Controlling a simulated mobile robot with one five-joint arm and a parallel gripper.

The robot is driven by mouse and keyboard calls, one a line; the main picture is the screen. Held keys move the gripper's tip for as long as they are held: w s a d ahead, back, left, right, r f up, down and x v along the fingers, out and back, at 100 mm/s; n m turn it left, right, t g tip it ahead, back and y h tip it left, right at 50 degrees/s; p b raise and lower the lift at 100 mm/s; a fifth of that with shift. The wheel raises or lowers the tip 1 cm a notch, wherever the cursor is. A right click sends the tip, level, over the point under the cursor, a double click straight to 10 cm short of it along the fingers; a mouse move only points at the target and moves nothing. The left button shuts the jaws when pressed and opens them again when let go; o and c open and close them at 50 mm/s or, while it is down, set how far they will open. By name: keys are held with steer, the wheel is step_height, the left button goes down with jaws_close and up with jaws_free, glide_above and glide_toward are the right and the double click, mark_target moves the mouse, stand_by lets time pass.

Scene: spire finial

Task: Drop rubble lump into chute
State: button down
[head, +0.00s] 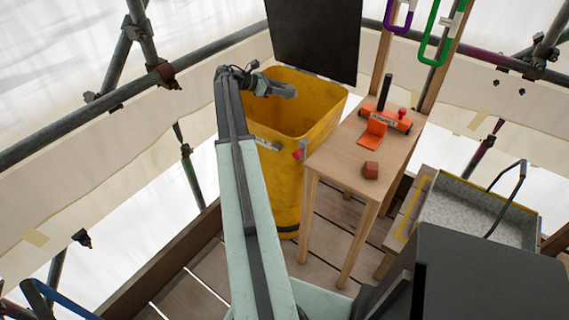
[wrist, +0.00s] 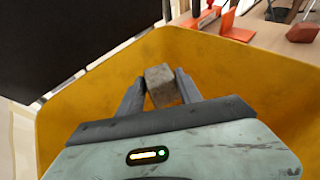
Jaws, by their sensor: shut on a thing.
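The chute is a yellow, open-topped bin-like tub (head: 320,110) beside the wooden table. In the wrist view its yellow wall (wrist: 225,62) surrounds my gripper on the far and right sides. My gripper (head: 290,91) is over the chute's mouth. In the wrist view my gripper (wrist: 160,90) is shut on a grey-brown rubble lump (wrist: 161,84), held between the fingertips. The lump is hard to make out in the head view. The chute's bottom is hidden.
A wooden table (head: 345,150) right of the chute holds a reddish block (head: 371,170), an orange bracket (head: 373,133) and an orange tool (head: 385,116). A black panel (head: 315,35) stands behind the chute. A grey tray (head: 480,212) is at right. Scaffold poles (head: 120,92) run at left.

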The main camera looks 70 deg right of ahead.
steer(key=shift+f, duration=0.45)
steer(key=shift+r, duration=0.15)
steer(key=c, duration=0.7)
jaws_free()
steer(key=p+v, duration=0.3)
steer(key=v, duration=0.4)
steer(key=shift+w+a+r, duration=0.15)
steer(key=shift+w+a, duration=0.05)
steer(key=shift+a, duration=0.05)
